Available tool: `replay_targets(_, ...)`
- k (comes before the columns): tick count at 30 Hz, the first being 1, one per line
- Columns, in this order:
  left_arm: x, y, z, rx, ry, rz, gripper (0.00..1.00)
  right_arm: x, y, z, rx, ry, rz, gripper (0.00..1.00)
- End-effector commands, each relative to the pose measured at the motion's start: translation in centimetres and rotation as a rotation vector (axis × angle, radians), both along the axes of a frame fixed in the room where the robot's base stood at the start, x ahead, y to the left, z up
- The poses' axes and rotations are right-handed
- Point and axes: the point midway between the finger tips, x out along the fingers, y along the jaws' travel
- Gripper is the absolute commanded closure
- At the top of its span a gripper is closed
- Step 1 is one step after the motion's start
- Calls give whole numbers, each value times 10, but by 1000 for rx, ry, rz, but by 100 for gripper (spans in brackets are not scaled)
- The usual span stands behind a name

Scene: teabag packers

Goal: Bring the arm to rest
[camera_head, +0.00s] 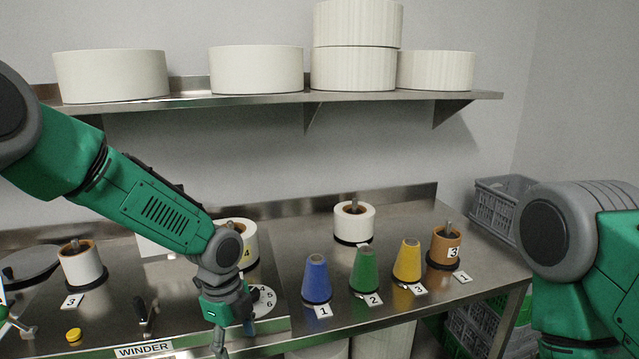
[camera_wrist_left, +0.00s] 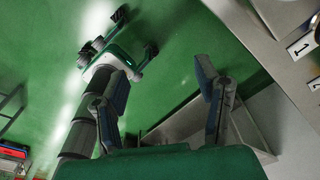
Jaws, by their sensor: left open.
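My left arm comes in from the left across the steel table. Its gripper (camera_head: 222,342) hangs low at the front edge of the table, near the numbered dial, and its tips are partly cut off by the picture's bottom. In the left wrist view the two fingers of the left gripper (camera_wrist_left: 160,88) stand apart with nothing between them, over the green floor (camera_wrist_left: 172,35). The table edge is on the right of that view. My right arm shows at the right of the head view; its gripper is out of view.
On the steel table (camera_head: 285,205) stand a blue cone (camera_head: 317,280), a green cone (camera_head: 365,270), a yellow cone (camera_head: 408,262) and several spools. A lever (camera_head: 146,318) stands by the WINDER label (camera_head: 145,350). A shelf (camera_head: 300,98) with white rolls hangs above. Crates (camera_head: 500,205) stand right.

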Motion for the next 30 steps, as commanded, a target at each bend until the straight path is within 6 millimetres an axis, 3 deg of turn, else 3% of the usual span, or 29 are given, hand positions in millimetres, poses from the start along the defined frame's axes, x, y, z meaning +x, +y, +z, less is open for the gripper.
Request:
replay_targets(8,-69,-2,-106,-56,74,343,43,-1,0,-34,0,1,0,60)
replay_targets(13,-150,14,-202,-68,146,786,43,-1,0,-70,0,1,0,60)
replay_targets(18,-243,55,-276,-23,159,1339,43,-2,0,-108,0,1,0,60)
replay_targets(21,-288,84,-297,11,121,1621,43,-2,0,-126,0,1,0,60)
replay_targets(24,-315,107,-304,32,70,1817,43,-2,0,-136,0,1,0,60)
replay_targets(30,-334,126,-302,39,15,1967,43,-2,0,-141,0,1,0,60)
